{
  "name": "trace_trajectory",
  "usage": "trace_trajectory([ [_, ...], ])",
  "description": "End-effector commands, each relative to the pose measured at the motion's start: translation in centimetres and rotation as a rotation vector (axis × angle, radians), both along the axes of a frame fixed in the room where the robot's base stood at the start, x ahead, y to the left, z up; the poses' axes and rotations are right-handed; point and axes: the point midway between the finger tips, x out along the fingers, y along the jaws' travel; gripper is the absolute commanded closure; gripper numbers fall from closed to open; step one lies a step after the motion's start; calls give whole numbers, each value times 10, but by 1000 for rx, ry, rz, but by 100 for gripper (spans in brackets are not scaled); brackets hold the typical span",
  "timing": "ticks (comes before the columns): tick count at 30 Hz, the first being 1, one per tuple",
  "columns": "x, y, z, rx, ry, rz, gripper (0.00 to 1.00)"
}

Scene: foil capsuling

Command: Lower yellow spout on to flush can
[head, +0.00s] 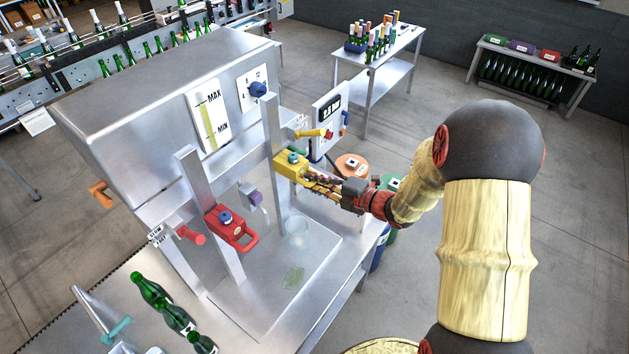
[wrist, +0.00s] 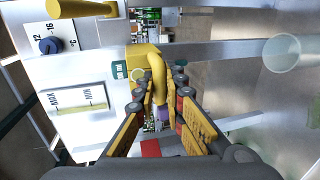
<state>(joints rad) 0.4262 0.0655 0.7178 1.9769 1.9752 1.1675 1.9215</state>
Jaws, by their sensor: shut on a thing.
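The yellow spout (head: 288,164) is a block with a green-topped knob, mounted high on the right metal post of the machine. In the wrist view the yellow spout (wrist: 140,58) has a curved yellow handle running down between my fingers. My gripper (head: 311,179) is shut on this handle, coming from the right; it also shows in the wrist view (wrist: 163,92). The flush can (head: 297,231), a pale translucent cup, stands on the machine's tray well below the spout, apart from it. It also shows at upper right in the wrist view (wrist: 289,52).
A red spout (head: 231,228) sits lower on the left post. A yellow lever (head: 312,133) and a display panel (head: 329,118) are close above my gripper. A green patch (head: 293,277) lies on the tray (head: 262,297). Green bottles (head: 172,315) lie at front left.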

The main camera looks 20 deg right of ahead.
Motion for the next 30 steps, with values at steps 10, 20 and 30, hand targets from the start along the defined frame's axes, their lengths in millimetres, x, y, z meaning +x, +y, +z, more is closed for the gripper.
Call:
trace_trajectory([
  [10,0,0,0,-1,1,0,100],
  [20,-1,0,-18,-1,3,0,100],
  [30,-2,0,-108,1,8,0,100],
])
